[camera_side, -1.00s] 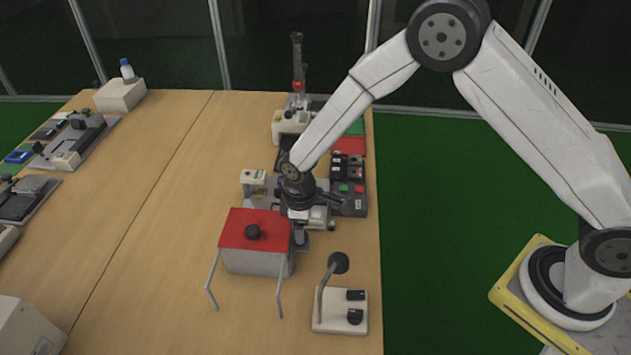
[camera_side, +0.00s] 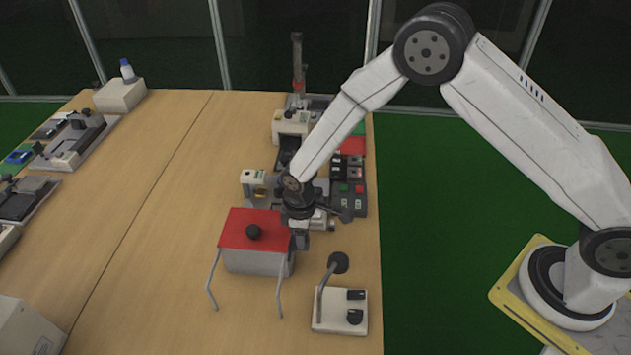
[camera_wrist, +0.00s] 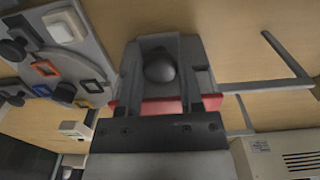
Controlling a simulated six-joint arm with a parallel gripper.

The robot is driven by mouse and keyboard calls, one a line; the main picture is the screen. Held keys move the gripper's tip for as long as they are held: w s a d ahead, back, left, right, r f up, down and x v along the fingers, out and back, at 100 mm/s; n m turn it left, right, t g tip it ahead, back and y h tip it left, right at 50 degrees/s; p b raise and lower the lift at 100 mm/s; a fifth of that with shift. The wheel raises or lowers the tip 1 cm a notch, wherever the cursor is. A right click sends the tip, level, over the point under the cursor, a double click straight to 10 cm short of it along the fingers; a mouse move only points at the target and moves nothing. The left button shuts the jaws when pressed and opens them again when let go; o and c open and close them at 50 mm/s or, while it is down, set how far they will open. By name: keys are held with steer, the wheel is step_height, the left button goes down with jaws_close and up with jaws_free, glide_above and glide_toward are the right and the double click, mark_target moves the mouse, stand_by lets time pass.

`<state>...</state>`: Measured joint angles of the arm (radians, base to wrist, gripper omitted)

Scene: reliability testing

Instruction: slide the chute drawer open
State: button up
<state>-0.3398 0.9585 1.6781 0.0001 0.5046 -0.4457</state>
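The red-topped grey box (camera_side: 248,256) stands on the table with a black knob (camera_side: 254,232) on its lid. I take it for the chute. My gripper (camera_side: 302,242) points down just right of the box. In the wrist view my gripper's two grey fingers (camera_wrist: 165,75) are apart. A dark round knob (camera_wrist: 160,67) shows between them, against a grey part. I cannot tell whether the fingers touch this knob. A red strip of the lid (camera_wrist: 165,106) shows behind the fingers. The drawer itself is mostly hidden by my gripper in the side view.
Two thin grey legs (camera_side: 213,280) stick out from the box's front. A white lamp-like device (camera_side: 340,312) stands in front, right of the box. Button panels (camera_side: 348,188) and machines crowd the area behind my gripper. The table left of the box is clear.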

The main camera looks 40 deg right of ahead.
steer(key=shift+s+d, duration=0.1)
steer(key=shift+d, duration=0.05)
steer(key=s+d, duration=0.7)
steer(key=shift+s+d, duration=0.35)
stand_by(0.9)
stand_by(0.4)
steer(key=o, duration=0.7)
steer(key=shift+r, duration=0.15)
step_height(320, 180, up, 5)
steer(key=shift+f, duration=0.15)
stand_by(0.4)
